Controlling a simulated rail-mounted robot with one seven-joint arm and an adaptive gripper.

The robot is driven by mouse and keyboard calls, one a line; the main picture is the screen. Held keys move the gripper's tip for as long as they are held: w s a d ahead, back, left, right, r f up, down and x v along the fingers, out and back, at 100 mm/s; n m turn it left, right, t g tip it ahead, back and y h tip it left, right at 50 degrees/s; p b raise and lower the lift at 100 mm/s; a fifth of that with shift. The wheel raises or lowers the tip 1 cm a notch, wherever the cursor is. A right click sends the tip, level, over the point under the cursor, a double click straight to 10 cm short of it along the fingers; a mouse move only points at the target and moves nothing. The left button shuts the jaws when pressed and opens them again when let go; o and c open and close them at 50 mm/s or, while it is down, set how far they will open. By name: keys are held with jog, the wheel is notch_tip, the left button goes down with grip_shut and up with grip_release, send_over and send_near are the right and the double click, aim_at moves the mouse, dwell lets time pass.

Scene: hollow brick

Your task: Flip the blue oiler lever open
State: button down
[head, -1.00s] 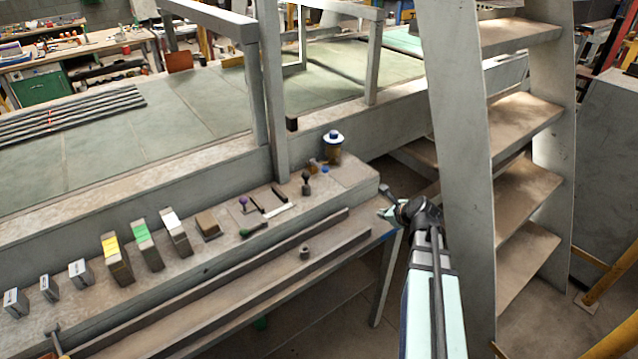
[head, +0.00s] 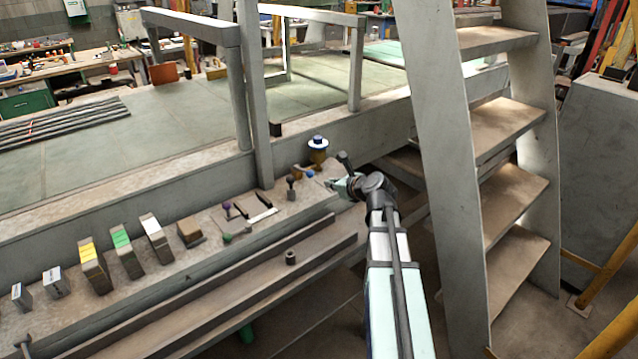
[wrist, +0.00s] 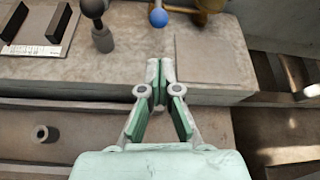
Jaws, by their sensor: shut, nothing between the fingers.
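The oiler (head: 318,152), with a blue and white cap and an amber body, stands at the far right end of the bench ledge. A small blue ball-ended lever (head: 310,174) sits low in front of it. The wrist view shows the blue ball (wrist: 158,17) at the top edge with a brass-coloured fitting (wrist: 185,6) beside it; the rest of the oiler is out of that view. My gripper (wrist: 160,68) is shut and empty, its fingertips apart from the ball and below it in the picture. In the head view my gripper (head: 334,184) is just right of the lever.
A dark ball-topped lever (head: 291,187) stands left of the blue one. Purple and green knobs and several blocks line the ledge further left. A post (head: 253,100) rises behind, and a stair (head: 450,160) stands to the right. A small cylinder (head: 291,257) sits on the lower rail.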

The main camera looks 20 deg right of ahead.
aim_at(315, 190)
jog(key=p+x, duration=0.1)
jog(key=x, duration=0.7)
jog(key=shift+w, duration=0.25)
jog(key=shift+w+a+f+p, duration=0.3)
jog(key=shift+w+f, duration=0.1)
jog(key=shift+w, duration=0.15)
jog(key=shift+d, duration=0.1)
